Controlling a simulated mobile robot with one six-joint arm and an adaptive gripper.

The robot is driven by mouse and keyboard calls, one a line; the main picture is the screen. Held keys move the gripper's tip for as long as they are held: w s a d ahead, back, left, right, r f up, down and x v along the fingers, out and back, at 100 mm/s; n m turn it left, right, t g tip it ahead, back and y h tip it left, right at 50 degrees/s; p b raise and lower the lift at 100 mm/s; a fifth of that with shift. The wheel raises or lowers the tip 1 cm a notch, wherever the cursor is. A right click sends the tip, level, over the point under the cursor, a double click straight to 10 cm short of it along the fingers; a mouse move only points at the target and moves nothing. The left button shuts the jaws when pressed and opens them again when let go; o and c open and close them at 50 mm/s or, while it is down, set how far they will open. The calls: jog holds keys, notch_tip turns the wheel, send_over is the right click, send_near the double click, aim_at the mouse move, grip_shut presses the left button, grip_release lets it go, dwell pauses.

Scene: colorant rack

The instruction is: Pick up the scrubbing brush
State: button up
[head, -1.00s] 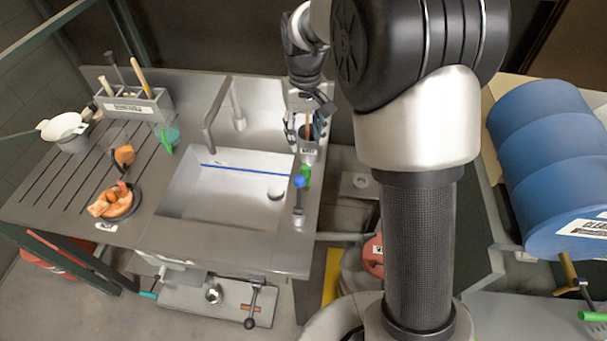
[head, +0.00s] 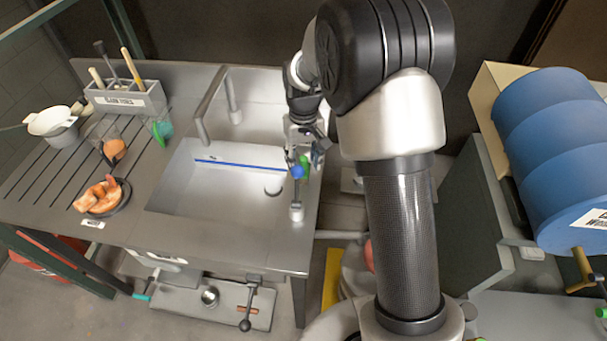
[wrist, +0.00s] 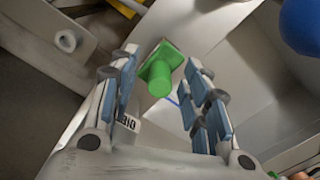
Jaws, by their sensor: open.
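A labelled surface (wrist: 128,122) shows low between the fingers. I cannot make out a scrubbing brush for certain. Several handled tools stand in a grey labelled rack (head: 124,101) at the back left. My gripper covers the place behind it.
The sink (head: 190,205) is open, with a tall faucet (head: 208,105) behind it. A white pot (head: 52,123) and a dark dish (head: 108,208) with orange pieces are on the left drainboard. A large blue drum (head: 550,150) is at the far right.

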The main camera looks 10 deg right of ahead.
jog(key=shift+f, duration=0.1)
jog(key=shift+c, duration=0.3)
grip_shut()
